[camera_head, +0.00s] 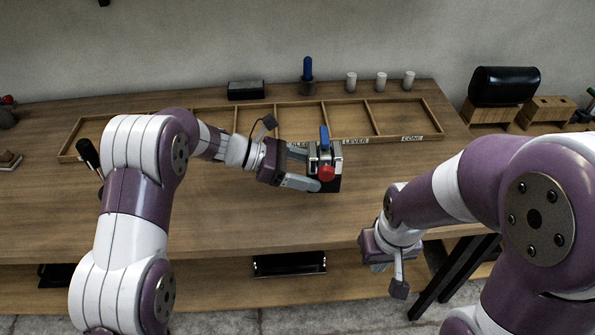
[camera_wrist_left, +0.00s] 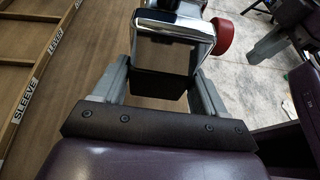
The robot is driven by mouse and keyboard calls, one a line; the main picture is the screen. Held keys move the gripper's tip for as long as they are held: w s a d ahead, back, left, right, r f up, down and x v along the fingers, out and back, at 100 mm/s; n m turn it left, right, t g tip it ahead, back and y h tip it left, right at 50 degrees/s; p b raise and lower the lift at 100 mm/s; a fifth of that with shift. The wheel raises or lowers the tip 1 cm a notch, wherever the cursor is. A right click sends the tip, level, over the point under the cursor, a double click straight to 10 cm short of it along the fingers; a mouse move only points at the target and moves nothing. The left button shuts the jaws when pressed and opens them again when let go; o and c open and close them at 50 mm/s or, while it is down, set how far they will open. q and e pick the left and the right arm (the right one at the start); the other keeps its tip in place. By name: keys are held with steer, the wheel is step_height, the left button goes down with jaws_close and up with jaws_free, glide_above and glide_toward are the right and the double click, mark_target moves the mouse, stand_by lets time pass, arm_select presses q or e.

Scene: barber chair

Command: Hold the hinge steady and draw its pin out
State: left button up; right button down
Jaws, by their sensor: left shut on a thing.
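The hinge (camera_head: 325,158) is a chrome and black block near the middle of the table, with a blue upright piece (camera_head: 324,137) on top and a red round knob (camera_head: 327,173) on its near side. I cannot tell for sure which coloured piece belongs to the pin. My left gripper (camera_head: 308,169) reaches it from the left, one finger on each side, shut on it. In the left wrist view, the hinge's chrome frame (camera_wrist_left: 178,25) and dark lower part stand between the fingers, with the red knob (camera_wrist_left: 222,36) at right. My right gripper (camera_head: 380,264) hangs empty at the table's front edge, its fingers mostly hidden.
A shallow wooden tray (camera_head: 440,130) with labelled compartments lies behind the hinge. Several white cups (camera_head: 381,82), a blue-handled tool (camera_head: 307,70) and a black box (camera_head: 246,90) stand at the back. The table (camera_head: 230,215) is clear in front of the hinge.

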arm_select(q)
steer(key=w+a+f+b, duration=0.1)
steer(key=a+f+b, duration=0.1)
steer(key=b, duration=0.1)
steer(key=w+a+f+b, duration=0.1)
steer(key=a+f+b, duration=0.2)
steer(key=w+a+f+b, duration=0.2)
steer(key=b, duration=0.1)
steer(key=shift+a+f, duration=0.35)
steer(key=shift+a, duration=0.05)
steer(key=shift+w+a+f+b, duration=0.5)
steer(key=shift+a+f+b, duration=0.3)
steer(key=shift+a+b, duration=0.15)
steer(key=shift+w+a+f, duration=0.2)
steer(key=shift+a, duration=0.2)
steer(key=shift+f+b, duration=0.6)
steer(key=shift+b, duration=0.45)
